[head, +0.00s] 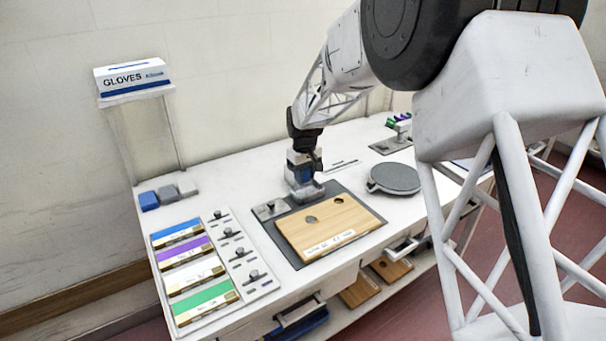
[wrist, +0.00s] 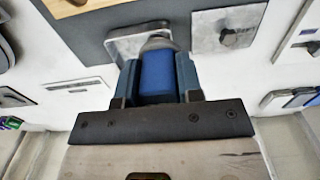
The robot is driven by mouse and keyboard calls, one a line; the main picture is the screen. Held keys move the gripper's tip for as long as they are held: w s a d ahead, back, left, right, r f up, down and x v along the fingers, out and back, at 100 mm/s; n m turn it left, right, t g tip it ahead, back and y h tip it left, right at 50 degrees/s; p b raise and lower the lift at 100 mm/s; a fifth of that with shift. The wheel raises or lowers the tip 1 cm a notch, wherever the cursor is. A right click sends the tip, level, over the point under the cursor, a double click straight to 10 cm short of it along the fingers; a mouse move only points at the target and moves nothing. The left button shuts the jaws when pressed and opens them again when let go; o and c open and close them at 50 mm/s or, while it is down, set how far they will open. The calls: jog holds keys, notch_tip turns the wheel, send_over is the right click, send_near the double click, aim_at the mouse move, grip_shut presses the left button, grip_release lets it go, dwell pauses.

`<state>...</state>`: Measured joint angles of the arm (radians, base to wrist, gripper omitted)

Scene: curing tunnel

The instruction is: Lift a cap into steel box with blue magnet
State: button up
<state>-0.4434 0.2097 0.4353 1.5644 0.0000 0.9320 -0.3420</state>
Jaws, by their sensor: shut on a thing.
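My gripper (head: 304,176) points down over the back of the dark mat. In the wrist view, its fingers (wrist: 157,82) are shut on the blue magnet (wrist: 156,72), a blue block. A grey rounded piece (wrist: 158,44) shows at the magnet's far end; I cannot tell if it is a cap or the magnet's tip. The steel box (wrist: 124,42), light grey with rounded corners, lies beneath that end. In the head view, the box (head: 311,192) is partly hidden by my gripper. I cannot tell whether the magnet touches it. No cap is clearly identifiable.
A steel plate with a dark knob (head: 270,209) lies left of the box. A wooden board with holes (head: 340,229) covers much of the mat (head: 271,230). A grey round disc (head: 394,178) stands right. Coloured trays (head: 203,298) and knobbed plates (head: 238,254) lie left.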

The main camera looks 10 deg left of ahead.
jog(key=s+d, duration=0.3)
jog(key=s, duration=0.5)
jog(key=shift+d, duration=0.4)
send_over(311, 219)
jog(key=shift+s+f, duration=0.1)
jog(key=shift+f, duration=2.9)
jog(key=shift+f, duration=0.5)
jog(key=shift+r, duration=2.55)
dwell(0.7)
